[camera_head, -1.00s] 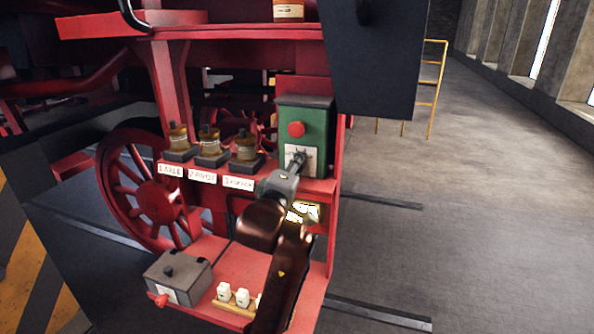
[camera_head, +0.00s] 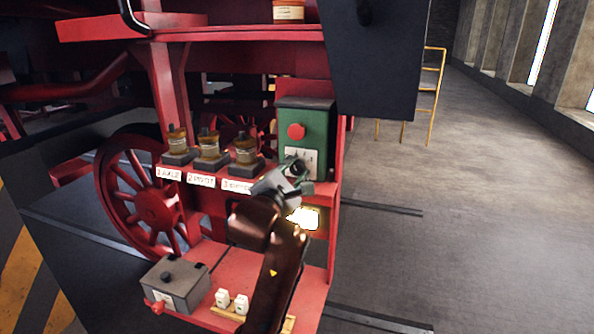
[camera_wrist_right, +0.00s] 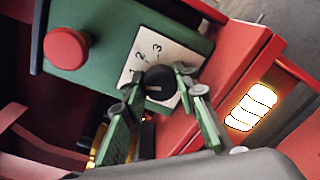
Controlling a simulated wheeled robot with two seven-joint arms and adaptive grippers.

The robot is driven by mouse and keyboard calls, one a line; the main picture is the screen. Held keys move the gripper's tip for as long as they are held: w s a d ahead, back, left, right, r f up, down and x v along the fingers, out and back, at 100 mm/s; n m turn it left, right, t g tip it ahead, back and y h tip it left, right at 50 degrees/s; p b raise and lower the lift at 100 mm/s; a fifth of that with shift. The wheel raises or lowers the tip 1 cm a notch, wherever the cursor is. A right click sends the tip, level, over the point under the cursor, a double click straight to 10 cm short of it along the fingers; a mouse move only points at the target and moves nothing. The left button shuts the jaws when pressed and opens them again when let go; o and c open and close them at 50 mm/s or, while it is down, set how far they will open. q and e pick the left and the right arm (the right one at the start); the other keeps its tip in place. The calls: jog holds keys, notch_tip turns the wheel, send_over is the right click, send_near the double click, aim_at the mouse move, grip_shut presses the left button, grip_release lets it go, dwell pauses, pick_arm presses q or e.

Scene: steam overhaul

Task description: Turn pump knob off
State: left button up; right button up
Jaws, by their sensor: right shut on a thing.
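The pump is a green box (camera_head: 318,118) with a red button (camera_head: 296,131) on its front, standing on the red shelf of the locomotive. Its black knob (camera_wrist_right: 160,82) sits on a white dial plate (camera_wrist_right: 146,54) where I can read 2 and 3. My right gripper (camera_head: 296,172) is in front of the dial and hides most of the knob in the head view. In the right wrist view the fingers (camera_wrist_right: 158,90) are on both sides of the knob, shut on it. A pale line on the knob shows its direction. My left gripper is not in view.
Several oil cups stand left of the pump, among them the nearest one (camera_head: 245,150), with labels below. A grey box with a red knob (camera_head: 175,283) stands on the lower red ledge. A lit lamp (camera_head: 303,218) is below the pump.

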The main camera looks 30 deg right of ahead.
jog(key=n, duration=0.3)
jog(key=shift+n+p, duration=0.45)
jog(key=shift+n, duration=1.75)
jog(key=o, duration=1.2)
jog(key=shift+w, duration=0.15)
jog(key=shift+c, duration=0.2)
jog(key=v, duration=1.2)
jog(key=shift+a, duration=0.15)
